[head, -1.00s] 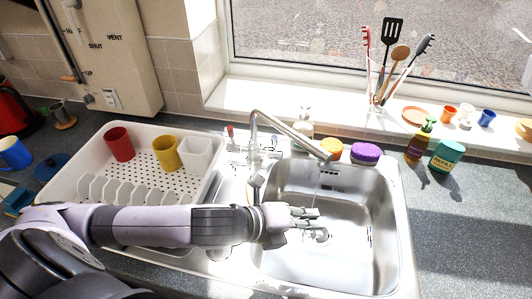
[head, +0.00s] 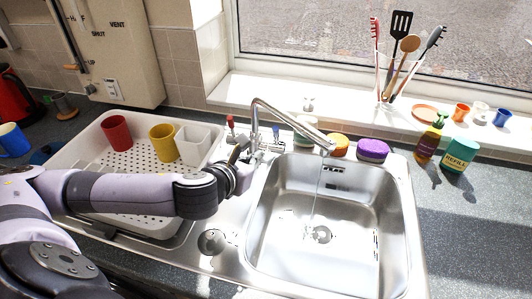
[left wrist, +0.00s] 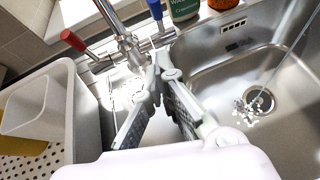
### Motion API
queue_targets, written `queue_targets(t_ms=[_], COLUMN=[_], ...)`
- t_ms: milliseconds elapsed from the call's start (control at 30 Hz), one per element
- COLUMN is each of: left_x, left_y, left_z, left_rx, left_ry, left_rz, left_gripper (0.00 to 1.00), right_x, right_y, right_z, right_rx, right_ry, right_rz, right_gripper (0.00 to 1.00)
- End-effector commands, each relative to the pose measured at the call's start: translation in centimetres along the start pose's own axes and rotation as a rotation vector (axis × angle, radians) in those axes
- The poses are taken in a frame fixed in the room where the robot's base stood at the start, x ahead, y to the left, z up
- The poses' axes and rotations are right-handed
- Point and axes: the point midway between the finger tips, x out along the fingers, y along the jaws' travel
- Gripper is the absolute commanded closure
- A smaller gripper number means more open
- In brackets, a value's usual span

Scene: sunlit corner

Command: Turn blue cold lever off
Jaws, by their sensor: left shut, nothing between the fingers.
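The chrome tap (head: 254,125) stands behind the sink, its spout reaching over the basin. A thin stream of water (head: 317,190) falls from the spout; it also shows in the left wrist view (left wrist: 292,48). The blue cold lever (head: 276,132) is on the tap's right side, and its blue end shows at the top of the left wrist view (left wrist: 155,9). The red lever (left wrist: 73,40) is on the left side. My left gripper (head: 241,150) is shut and empty, just in front of the tap base. Its fingertips (left wrist: 161,62) point towards the tap; contact is unclear. My right gripper is not in view.
The steel basin (head: 275,225) is to the right. A white dish rack (head: 70,185) with red and yellow cups stands left. Orange and purple sponges (head: 373,150) and a bottle (left wrist: 183,9) sit behind the basin. Space above the basin is free.

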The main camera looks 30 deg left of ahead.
Motion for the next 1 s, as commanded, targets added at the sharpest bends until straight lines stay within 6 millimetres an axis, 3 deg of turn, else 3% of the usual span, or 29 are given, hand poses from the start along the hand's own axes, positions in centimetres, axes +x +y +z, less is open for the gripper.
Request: queue_targets(t_ms=[233, 400, 1000], left_x=[4.8, 6.4, 7.3], left_y=[0.0, 0.0, 0.0], left_z=[0.1, 2.2, 3.1], left_rx=[-0.003, -0.003, -0.001], left_ry=[0.003, 0.002, 0.004], left_rz=[0.001, -0.001, -0.001], left_gripper=[1.00, 1.00, 1.00], right_x=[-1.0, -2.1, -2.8], right_y=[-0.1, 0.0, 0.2], right_z=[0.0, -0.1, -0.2], right_rx=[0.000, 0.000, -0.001], right_ry=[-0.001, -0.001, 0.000], right_rz=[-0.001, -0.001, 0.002], right_gripper=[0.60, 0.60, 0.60])
